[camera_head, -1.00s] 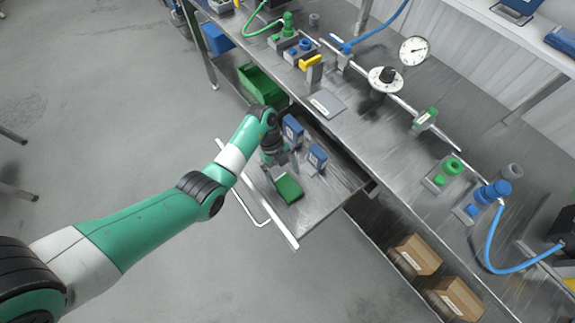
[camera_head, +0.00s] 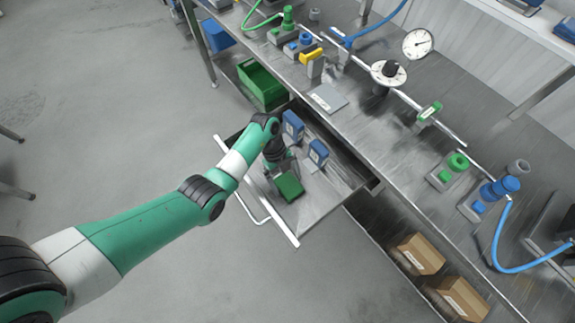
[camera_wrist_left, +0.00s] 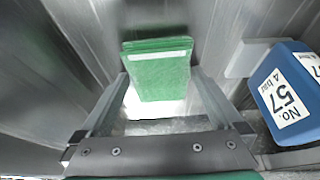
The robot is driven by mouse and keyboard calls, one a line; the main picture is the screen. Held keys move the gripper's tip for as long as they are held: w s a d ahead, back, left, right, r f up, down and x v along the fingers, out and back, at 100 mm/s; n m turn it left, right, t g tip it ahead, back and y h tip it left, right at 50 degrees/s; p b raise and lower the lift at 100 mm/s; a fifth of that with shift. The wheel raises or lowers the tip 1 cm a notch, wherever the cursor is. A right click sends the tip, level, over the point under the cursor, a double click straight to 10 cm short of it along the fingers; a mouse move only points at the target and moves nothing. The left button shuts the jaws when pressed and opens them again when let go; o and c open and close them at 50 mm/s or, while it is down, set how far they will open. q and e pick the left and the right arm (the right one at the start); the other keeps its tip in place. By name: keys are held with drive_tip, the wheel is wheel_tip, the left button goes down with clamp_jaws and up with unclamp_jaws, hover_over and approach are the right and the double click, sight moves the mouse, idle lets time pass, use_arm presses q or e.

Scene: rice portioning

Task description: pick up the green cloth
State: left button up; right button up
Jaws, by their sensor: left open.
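The green cloth (camera_head: 290,187) is a folded block lying in the open metal drawer (camera_head: 313,208). In the left wrist view the cloth (camera_wrist_left: 160,70) has a pale stripe near its far edge and lies ahead of the jaws, roughly centred between them. My left gripper (camera_head: 283,176) points down into the drawer right beside the cloth. In the left wrist view its two fingers (camera_wrist_left: 160,98) are apart, with nothing seen held. Whether the fingertips touch the cloth I cannot tell. My right gripper is in no view.
A green bin (camera_head: 262,84) sits behind the drawer. The metal workbench (camera_head: 350,122) rises along the drawer's right side.

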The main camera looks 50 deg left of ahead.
sight(286, 182)
use_arm(q)
drive_tip(key=c, duration=1.1)
wheel_tip(286, 182, up, 10)
drive_tip(key=p, duration=0.5)
drive_tip(key=shift+r+p, duration=0.25)
drive_tip(key=shift+p, duration=0.05)
